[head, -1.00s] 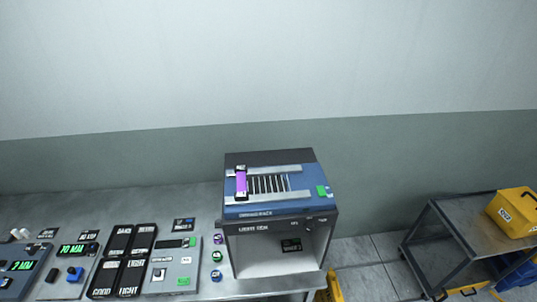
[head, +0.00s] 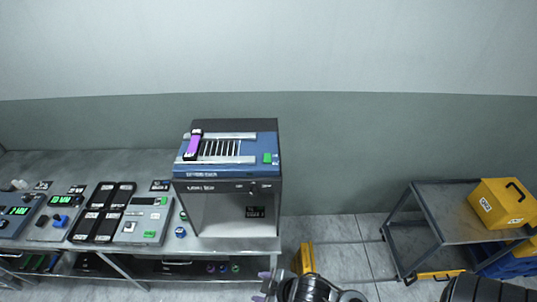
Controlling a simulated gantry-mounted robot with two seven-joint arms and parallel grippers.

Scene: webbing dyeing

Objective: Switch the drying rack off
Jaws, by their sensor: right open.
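The drying rack (head: 228,147) is a blue panel with a row of dark slats between metal rails, on top of a grey box-shaped cabinet. A purple piece (head: 194,146) with dark ends lies across the left end of the slats. A small green switch (head: 268,158) sits at the right end of the blue panel; its exact position is too small to tell. My right gripper (head: 266,285) is at the bottom edge, below and in front of the cabinet, open and apart from the rack. My left gripper is not in view.
The bench left of the cabinet holds black labelled trays (head: 103,212), a grey device (head: 144,219) and timers with green displays (head: 62,203). On the right, a metal cart (head: 460,212) carries a yellow box (head: 500,203). The floor between bench and cart is mostly open.

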